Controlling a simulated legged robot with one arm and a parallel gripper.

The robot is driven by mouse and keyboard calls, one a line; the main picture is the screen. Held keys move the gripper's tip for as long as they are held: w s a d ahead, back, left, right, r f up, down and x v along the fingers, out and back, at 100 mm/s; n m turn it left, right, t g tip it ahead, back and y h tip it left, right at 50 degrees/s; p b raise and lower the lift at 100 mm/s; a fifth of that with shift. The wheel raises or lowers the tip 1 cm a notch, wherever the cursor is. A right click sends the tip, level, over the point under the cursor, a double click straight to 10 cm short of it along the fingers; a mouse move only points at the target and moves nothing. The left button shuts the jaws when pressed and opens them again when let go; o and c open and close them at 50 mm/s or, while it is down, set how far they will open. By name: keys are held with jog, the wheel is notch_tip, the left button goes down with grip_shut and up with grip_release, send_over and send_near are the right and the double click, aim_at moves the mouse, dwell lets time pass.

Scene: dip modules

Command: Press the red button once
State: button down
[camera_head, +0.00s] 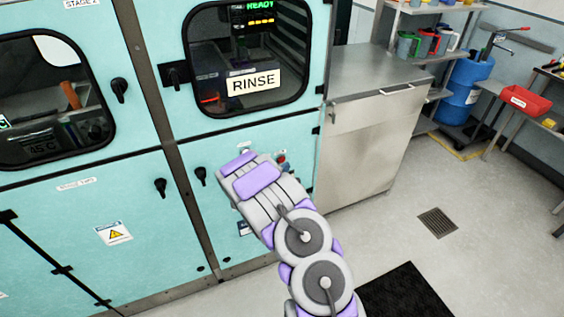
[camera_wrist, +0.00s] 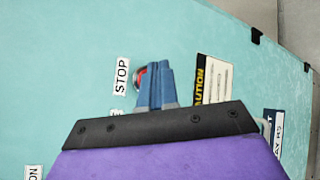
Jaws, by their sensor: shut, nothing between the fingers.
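The red button (camera_wrist: 138,76) shows in the wrist view beside the white STOP label (camera_wrist: 121,76) on the teal panel. It is partly hidden behind my gripper. My gripper (camera_wrist: 156,68) has blue fingers, shut and empty, with the tips overlapping the button's right side in the picture. I cannot tell whether they touch it. In the head view, a small red spot (camera_head: 282,158) shows on the panel just right of my wrist; my fingers are not clearly visible there.
In the head view, the RINSE window (camera_head: 254,82) is above my arm. A steel cabinet (camera_head: 365,130) stands to the right. A dark mat (camera_head: 403,292) lies on the open floor.

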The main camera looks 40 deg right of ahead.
jog(key=shift+w+d+r+p, duration=0.1)
jog(key=shift+w+r+p, duration=0.05)
jog(key=shift+w+p, duration=0.5)
dwell(0.8)
jog(key=shift+s, duration=0.7)
jog(key=shift+s+a+p, duration=0.2)
jog(key=shift+s+a, duration=0.05)
jog(key=shift+s, duration=0.6)
jog(key=shift+s+a+p, duration=0.25)
jog(key=shift+s, duration=0.55)
jog(key=shift+s+a+p, duration=0.2)
jog(key=shift+s+a, duration=0.05)
jog(key=shift+s, duration=0.6)
